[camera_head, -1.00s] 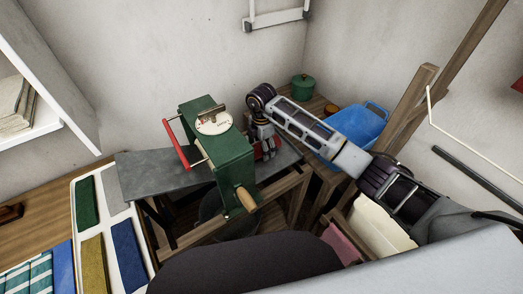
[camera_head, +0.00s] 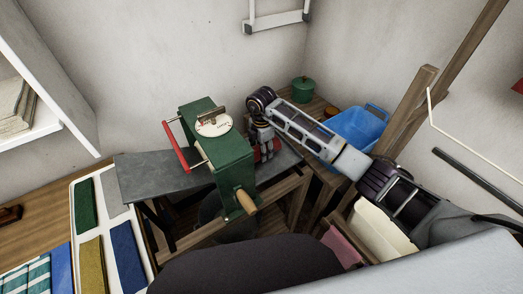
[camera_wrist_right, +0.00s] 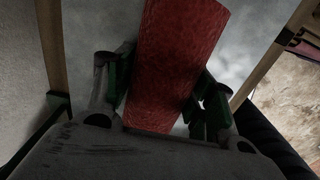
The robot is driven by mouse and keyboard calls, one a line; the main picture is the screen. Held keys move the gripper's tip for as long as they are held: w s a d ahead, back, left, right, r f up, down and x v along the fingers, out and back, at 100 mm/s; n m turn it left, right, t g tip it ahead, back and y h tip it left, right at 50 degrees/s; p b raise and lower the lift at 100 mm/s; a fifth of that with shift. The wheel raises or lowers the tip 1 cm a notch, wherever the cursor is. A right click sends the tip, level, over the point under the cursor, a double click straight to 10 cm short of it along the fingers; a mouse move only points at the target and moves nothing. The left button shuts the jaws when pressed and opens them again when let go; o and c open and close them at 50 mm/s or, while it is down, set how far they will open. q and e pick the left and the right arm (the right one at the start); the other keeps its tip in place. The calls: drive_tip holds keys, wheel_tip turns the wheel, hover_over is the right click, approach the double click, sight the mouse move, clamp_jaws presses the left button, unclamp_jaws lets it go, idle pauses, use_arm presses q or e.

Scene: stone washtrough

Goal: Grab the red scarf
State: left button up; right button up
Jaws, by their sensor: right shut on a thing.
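The red scarf (camera_wrist_right: 180,60) fills the middle of the right wrist view, a flat red strip between the two fingers. My right gripper (camera_wrist_right: 165,100) is shut on it. In the head view the right gripper (camera_head: 264,150) points down just right of the green machine, and a little red of the scarf (camera_head: 271,154) shows beside its fingers, over the grey slab. Most of the scarf is hidden there by the gripper and the machine. My left gripper is not in view.
The green machine (camera_head: 229,160) with a red lever and wooden handle stands on the grey slab (camera_head: 150,172), close left of the gripper. A blue basin (camera_head: 357,127) and green pot (camera_head: 303,90) stand behind right. A white tray (camera_head: 112,200) with folded cloths lies left.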

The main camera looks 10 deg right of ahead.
drive_tip(key=shift+c, duration=0.7)
drive_tip(key=shift+r, duration=0.9)
wheel_tip(320, 180, up, 7)
drive_tip(key=shift+f, duration=0.1)
drive_tip(key=shift+r+b, duration=0.3)
drive_tip(key=shift+r, duration=0.45)
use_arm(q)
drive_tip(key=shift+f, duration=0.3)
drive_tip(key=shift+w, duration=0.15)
